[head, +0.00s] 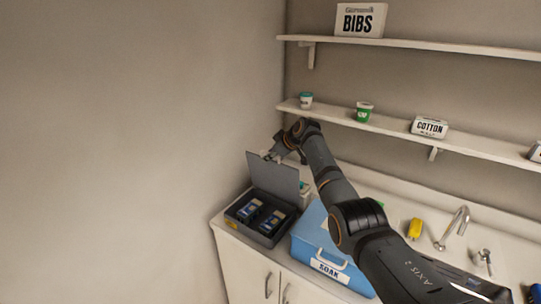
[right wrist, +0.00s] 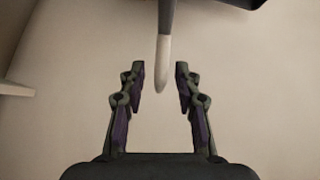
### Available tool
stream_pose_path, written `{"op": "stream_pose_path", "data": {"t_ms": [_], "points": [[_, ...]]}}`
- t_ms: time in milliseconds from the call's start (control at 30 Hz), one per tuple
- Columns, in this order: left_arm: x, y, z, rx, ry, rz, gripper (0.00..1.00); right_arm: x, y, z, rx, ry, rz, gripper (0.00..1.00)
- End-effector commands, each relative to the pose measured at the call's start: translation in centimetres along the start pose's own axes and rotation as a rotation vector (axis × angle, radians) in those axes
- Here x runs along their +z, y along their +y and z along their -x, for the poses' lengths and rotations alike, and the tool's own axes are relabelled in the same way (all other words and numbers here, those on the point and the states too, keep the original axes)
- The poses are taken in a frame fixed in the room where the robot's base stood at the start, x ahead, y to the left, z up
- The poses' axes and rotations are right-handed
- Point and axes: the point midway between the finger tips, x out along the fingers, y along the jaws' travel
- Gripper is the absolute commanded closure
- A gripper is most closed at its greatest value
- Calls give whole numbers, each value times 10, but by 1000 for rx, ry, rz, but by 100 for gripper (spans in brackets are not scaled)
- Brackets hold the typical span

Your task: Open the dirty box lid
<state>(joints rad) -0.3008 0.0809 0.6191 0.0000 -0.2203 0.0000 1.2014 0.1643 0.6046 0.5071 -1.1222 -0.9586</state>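A dark grey box (head: 269,241) stands at the left end of the counter, its yellow label too small to read; I take it for the dirty box. Its grey lid (head: 272,182) is raised, standing roughly upright at the back. Dark and blue items show inside. My right gripper (head: 271,156) is at the lid's top edge. In the right wrist view, its two fingers (right wrist: 161,88) are apart, with a narrow pale-tipped piece (right wrist: 163,62) reaching between them, with gaps on both sides. Whether it is part of the lid I cannot tell. My left gripper is not in view.
A blue box labelled SOAK (head: 318,246) stands just right of the grey box, under my right arm. A yellow object (head: 415,228) and a tap (head: 459,222) are farther right. Shelves (head: 400,127) with small containers hang above. A bare wall is at left.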

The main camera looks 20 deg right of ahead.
Motion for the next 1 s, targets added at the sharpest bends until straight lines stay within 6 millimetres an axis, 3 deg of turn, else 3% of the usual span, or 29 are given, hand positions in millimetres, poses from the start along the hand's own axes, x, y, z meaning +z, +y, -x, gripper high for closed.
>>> {"op": "stream_pose_path", "data": {"t_ms": [267, 733, 1000], "points": [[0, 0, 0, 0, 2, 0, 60, 0, 2, 15, 2, 3, 0, 67], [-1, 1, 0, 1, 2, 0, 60, 0, 1, 108, 2, 0, 0, 67], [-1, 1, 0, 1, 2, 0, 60, 0, 0, 120, -1, -1, 0, 67]]}}
